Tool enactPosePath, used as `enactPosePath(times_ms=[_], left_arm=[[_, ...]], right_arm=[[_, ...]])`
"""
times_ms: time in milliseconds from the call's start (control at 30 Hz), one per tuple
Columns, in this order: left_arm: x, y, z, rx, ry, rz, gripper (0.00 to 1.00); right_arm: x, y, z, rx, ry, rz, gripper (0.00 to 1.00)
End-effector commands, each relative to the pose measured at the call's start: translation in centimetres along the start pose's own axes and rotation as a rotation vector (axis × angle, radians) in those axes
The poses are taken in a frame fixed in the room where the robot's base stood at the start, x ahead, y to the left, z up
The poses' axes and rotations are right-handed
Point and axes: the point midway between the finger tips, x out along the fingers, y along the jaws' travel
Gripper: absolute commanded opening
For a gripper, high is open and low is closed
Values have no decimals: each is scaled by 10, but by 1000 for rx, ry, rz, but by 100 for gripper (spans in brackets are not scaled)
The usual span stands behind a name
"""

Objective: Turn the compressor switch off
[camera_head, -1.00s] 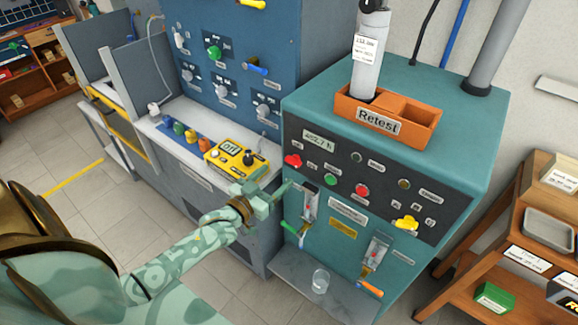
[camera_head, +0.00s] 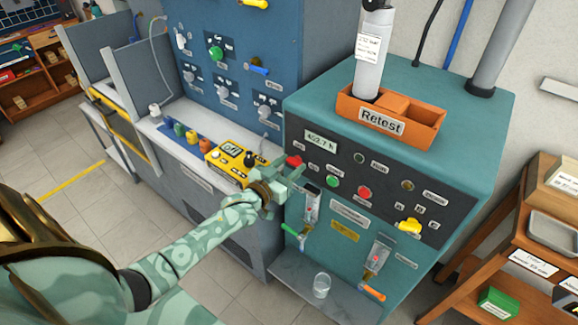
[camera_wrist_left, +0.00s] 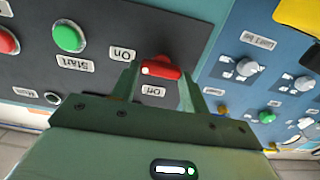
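A red rotary switch (camera_wrist_left: 162,69) with a white mark at one end sits on the dark panel (camera_head: 435,208) of the teal cabinet. In the left wrist view it lies between an "On" label (camera_wrist_left: 122,54) and an "Off" label (camera_wrist_left: 153,91); its white end points left. I cannot tell which label it is set to. In the head view the red switch (camera_head: 293,161) shows just beyond my left gripper (camera_head: 285,174). The gripper is open, its fingers on either side of the switch; contact is unclear. My right gripper is not in view.
A green button (camera_head: 333,182), a red button (camera_head: 364,192) and a yellow knob (camera_head: 408,226) share the panel. A yellow box (camera_head: 231,160) stands left on the bench. An orange retest tray (camera_head: 425,135) is on top. A glass (camera_head: 321,285) stands on the lower shelf.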

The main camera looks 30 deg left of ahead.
Motion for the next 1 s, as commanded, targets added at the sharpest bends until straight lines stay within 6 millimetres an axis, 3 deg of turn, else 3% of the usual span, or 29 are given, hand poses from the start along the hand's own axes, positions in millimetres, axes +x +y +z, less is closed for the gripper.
enactPosePath(times_ms=[367,1000], left_arm=[[0,-1,-2,-94,0,0,23],[0,-3,0,-658,-1,0,23]], right_arm=[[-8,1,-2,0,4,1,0],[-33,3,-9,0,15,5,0]])
